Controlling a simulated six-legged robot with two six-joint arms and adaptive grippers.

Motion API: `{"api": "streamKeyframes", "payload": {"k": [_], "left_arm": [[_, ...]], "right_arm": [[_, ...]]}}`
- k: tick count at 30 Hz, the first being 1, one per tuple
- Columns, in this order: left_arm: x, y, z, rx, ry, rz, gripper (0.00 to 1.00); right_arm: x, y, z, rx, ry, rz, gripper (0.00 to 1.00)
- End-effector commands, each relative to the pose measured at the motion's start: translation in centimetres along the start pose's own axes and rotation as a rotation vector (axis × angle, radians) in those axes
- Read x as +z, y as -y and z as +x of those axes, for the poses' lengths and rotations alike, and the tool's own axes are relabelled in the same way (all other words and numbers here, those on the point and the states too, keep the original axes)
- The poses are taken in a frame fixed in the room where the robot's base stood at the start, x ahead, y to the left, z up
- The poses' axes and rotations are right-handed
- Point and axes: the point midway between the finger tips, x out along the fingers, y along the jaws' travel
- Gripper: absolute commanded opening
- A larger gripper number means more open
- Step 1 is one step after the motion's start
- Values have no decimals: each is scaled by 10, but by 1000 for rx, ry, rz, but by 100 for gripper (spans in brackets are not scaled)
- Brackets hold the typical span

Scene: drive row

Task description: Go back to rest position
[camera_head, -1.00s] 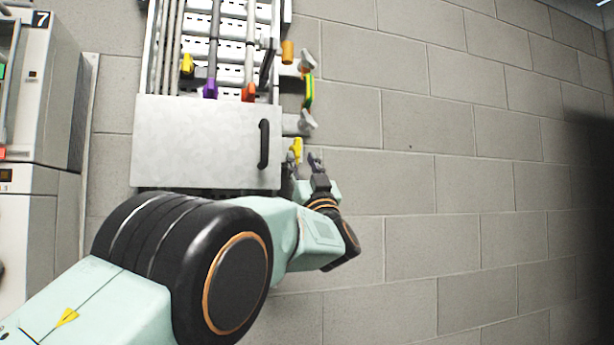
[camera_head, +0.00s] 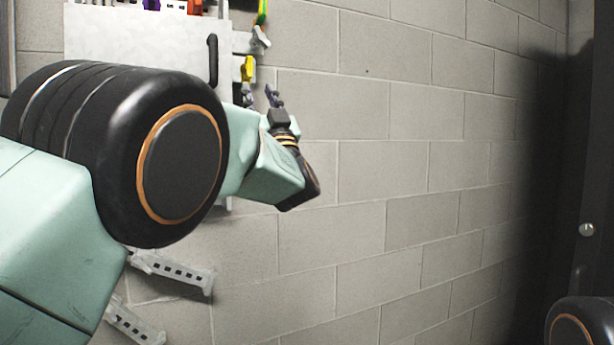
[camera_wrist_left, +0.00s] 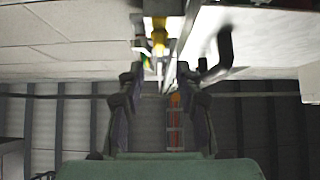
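My left arm comes in from the left of the head view, and its gripper (camera_head: 273,97) points up in front of the block wall, just below and right of a yellow connector or handle (camera_head: 248,68). In the left wrist view the two dark fingers (camera_wrist_left: 160,82) stand well apart with nothing held between them. The yellow part (camera_wrist_left: 159,35) lies beyond the fingertips there, apart from them. My right gripper is outside both views.
A pale grey panel (camera_head: 140,40) with a black handle (camera_head: 213,58) hangs at the upper left. Slotted metal brackets (camera_head: 172,270) stick out below, near my left arm. The block wall (camera_head: 400,130) to the right is bare. A dark upright (camera_head: 590,150) stands at the right edge.

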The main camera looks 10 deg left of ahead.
Motion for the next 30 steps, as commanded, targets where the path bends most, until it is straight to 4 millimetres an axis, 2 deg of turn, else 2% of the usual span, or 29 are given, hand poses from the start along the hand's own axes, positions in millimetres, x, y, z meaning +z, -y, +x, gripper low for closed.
{"api": "streamKeyframes", "payload": {"k": [3, 5, 7, 11, 17, 21, 23, 27, 30], "left_arm": [[3, -3, 0, 15, 12, -49, 35], [14, -13, -6, 68, 43, -82, 35], [39, -22, -22, 142, 107, -92, 35], [96, -28, -61, 257, 248, -87, 35], [191, -19, -144, 387, 497, -55, 35], [249, -2, -214, 457, 681, -27, 35], [271, 8, -245, 482, 760, -16, 35], [314, 35, -321, 534, 947, 14, 35], [338, 59, -378, 562, 1081, 35, 35]], "right_arm": [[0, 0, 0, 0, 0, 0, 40], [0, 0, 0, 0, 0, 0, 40], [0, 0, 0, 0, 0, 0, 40], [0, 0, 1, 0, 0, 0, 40], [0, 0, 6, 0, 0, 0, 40], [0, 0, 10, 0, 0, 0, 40], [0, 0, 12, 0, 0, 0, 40], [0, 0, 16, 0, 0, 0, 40], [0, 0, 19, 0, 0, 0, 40]]}}
